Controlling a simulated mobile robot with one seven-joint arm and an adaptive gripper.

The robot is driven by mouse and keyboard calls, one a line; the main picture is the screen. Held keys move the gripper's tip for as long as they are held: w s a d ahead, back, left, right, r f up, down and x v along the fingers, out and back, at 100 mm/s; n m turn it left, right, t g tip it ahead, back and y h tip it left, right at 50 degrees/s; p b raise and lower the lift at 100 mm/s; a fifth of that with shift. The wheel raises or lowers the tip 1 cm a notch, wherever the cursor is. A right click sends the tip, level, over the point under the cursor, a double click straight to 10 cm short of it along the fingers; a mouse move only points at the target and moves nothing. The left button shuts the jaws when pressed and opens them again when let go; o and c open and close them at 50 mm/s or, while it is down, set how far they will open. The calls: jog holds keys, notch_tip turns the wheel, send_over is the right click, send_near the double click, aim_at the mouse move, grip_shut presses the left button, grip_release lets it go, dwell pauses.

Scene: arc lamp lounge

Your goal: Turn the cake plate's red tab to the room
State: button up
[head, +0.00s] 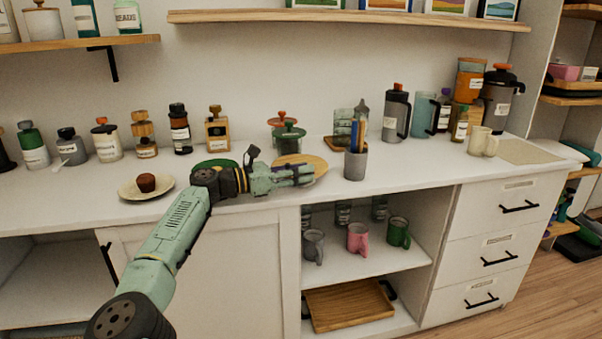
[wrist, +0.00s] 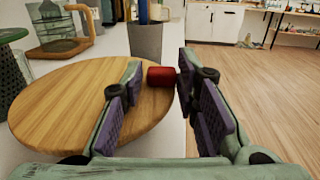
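The cake plate looks to be the round wooden disc (wrist: 60,100) on the counter, and it also shows behind my gripper in the head view (head: 312,160). Its red tab (wrist: 160,76) sticks out from the far right part of the rim in the wrist view. I cannot make out the tab in the head view. My gripper (head: 312,173) reaches over the plate's front edge. In the wrist view its fingers (wrist: 162,84) are apart, with the tab showing in the gap near the fingertips. I cannot tell whether either finger touches the tab.
A grey pen cup (head: 355,164) stands just right of the plate. A dark green lidded jar (head: 288,138) stands behind it. A cream plate (head: 128,190) with a small brown cake (head: 146,183) lies to the left. The counter's front edge runs under my arm, with open floor beyond.

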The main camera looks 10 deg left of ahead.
jog(key=o, duration=0.3)
jog(key=shift+o, duration=0.2)
jog(key=shift+f, duration=0.1)
jog(key=v, duration=1.2)
